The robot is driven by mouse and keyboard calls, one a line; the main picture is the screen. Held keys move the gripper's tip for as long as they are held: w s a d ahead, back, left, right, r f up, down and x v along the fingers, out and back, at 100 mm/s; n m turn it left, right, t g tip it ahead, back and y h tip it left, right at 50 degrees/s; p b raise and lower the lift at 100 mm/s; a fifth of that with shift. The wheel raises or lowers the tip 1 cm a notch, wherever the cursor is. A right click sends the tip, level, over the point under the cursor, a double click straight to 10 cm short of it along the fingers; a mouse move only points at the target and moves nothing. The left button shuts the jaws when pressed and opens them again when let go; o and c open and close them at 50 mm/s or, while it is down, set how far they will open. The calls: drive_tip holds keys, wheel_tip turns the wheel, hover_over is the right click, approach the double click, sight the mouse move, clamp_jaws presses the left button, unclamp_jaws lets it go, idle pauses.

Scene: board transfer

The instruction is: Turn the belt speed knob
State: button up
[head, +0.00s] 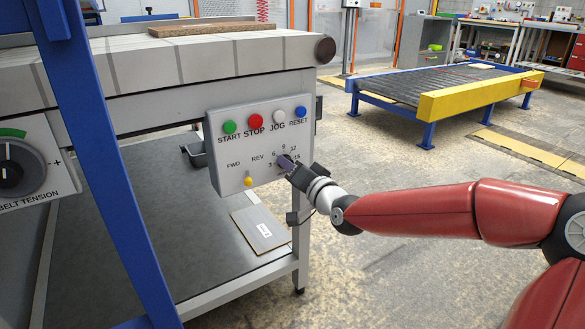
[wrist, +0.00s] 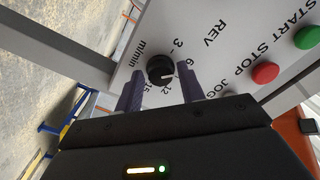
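The belt speed knob (wrist: 160,68) is a small round black knob with a white mark, on the grey control panel (head: 222,165). In the wrist view the mark points to the right, toward the dial's higher numbers. My gripper (wrist: 160,72) is open, its two dark purple fingers on either side of the knob with a visible gap to each. I cannot tell how deep the fingertips reach along the knob.
Green (head: 229,127), red (head: 255,121), white (head: 279,116) and blue (head: 300,112) buttons line the panel top. A yellow-tipped FWD/REV switch (head: 248,181) sits lower left. A blue post (head: 110,150) and belt tension dial (head: 10,172) are at left.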

drive_tip(key=shift+o, duration=1.2)
drive_tip(key=shift+d, duration=0.1)
drive_tip(key=p+v, duration=0.2)
drive_tip(key=v, duration=0.5)
drive_tip(key=shift+s+d, duration=0.15)
drive_tip(key=shift+s, duration=0.15)
